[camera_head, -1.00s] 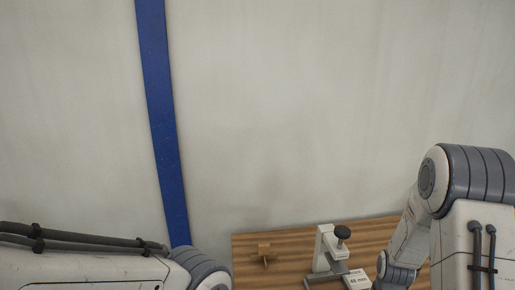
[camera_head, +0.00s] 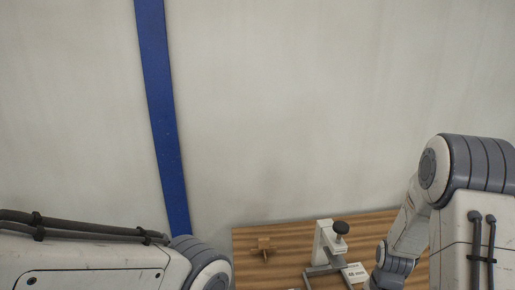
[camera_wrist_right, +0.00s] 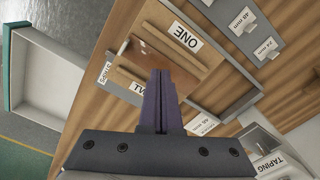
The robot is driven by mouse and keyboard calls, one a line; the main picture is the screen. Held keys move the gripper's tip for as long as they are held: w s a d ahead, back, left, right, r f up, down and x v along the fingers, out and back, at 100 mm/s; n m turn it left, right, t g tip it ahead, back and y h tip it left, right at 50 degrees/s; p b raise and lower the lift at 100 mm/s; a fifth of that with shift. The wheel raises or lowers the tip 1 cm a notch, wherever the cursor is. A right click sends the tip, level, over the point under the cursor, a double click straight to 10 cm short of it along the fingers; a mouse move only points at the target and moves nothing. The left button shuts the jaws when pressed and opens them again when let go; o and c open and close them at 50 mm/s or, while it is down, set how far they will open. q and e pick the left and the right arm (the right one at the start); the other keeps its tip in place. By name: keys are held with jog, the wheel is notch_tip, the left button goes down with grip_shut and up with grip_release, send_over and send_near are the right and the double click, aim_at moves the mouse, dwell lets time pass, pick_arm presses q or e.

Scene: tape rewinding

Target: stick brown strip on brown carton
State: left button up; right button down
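My right gripper (camera_wrist_right: 160,74) points into the wrist view with its two dark purple fingers together and nothing visible between them. Its tips are over or beside a wooden board (camera_wrist_right: 200,80) with labels reading ONE and, partly hidden by the fingers, another word. I cannot make out a brown carton for certain. My left arm enters the head view at lower left; its gripper is out of frame.
A wooden table (camera_head: 290,268) carries a small brown wooden piece (camera_head: 264,246) and a pale stand with a black knob (camera_head: 340,227). In the wrist view, a grey tray (camera_wrist_right: 232,28) has 48 mm and 24 mm labels. A pale open bin (camera_wrist_right: 36,75) stands at left.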

notch_tip(320, 180, up, 6)
jog(key=p, duration=0.4)
jog(key=shift+f, duration=0.1)
jog(key=s+a+r+n+b, duration=0.15)
jog(key=a+r+n, duration=0.25)
jog(key=a, duration=0.4)
jog(key=s+a+r+n+b, duration=0.1)
jog(key=s+a+r+n, duration=0.3)
jog(key=a, duration=0.5)
jog(key=s+a+r+n+b, duration=0.1)
jog(key=s+a+r+n, duration=0.1)
jog(key=s+n, duration=0.3)
jog(key=s+a+r+n+y, duration=0.1)
jog(key=s+a+r+n, duration=0.2)
jog(key=s, duration=0.5)
jog(key=shift+a+r+n+b, duration=0.15)
jog(key=shift+a+n+b, duration=0.2)
jog(key=shift+a+n, duration=0.75)
jog(key=shift+m, duration=0.3)
